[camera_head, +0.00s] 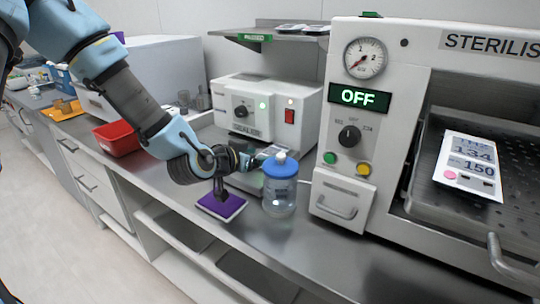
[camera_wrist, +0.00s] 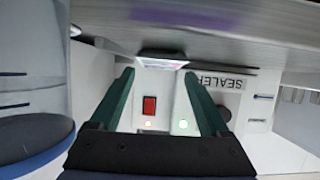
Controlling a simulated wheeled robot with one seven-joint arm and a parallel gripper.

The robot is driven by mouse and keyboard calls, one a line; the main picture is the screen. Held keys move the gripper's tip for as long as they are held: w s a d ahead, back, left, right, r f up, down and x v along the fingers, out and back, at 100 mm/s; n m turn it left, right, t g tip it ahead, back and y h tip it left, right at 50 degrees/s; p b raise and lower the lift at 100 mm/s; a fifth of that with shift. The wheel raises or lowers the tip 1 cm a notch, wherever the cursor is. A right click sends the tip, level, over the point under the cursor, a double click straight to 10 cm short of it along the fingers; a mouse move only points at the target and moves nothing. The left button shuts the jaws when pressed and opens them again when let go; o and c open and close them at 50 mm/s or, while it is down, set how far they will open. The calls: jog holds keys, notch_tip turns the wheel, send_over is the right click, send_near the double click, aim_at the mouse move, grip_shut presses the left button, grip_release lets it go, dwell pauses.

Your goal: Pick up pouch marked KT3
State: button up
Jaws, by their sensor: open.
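My gripper (camera_head: 246,160) is above the counter, behind and left of a blue-lidded jar, pointing at the sealer. In the wrist view my gripper (camera_wrist: 158,80) shows two green fingers spread apart with nothing between them. No marking KT3 is legible. A white printed pouch (camera_head: 468,163) with a pink dot lies on the steriliser tray; its text reads roughly 134 and 150. Flat white pouch-like items (camera_head: 300,28) lie on the upper shelf, their marks too small to read. A small pale purple-white item (camera_wrist: 162,61) shows edge-on beyond my fingertips; I cannot tell what it is.
The jar (camera_head: 280,188) stands close to my gripper. A purple pad (camera_head: 221,206) lies below it on the counter. The sealer (camera_head: 262,108) stands behind; the open steriliser (camera_head: 380,100) reads OFF. A red bin (camera_head: 117,138) is left. The front right counter is clear.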

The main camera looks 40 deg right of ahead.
aim_at(270, 153)
jog(key=p+x, duration=0.1)
jog(key=x, duration=0.2)
jog(key=shift+d+p, duration=0.2)
jog(key=shift+p, duration=0.1)
jog(key=shift+w+d+f, duration=0.2)
jog(key=shift+d+f, duration=0.1)
jog(key=shift+d, duration=0.2)
jog(key=c, duration=1)
jog(key=shift+r, duration=0.15)
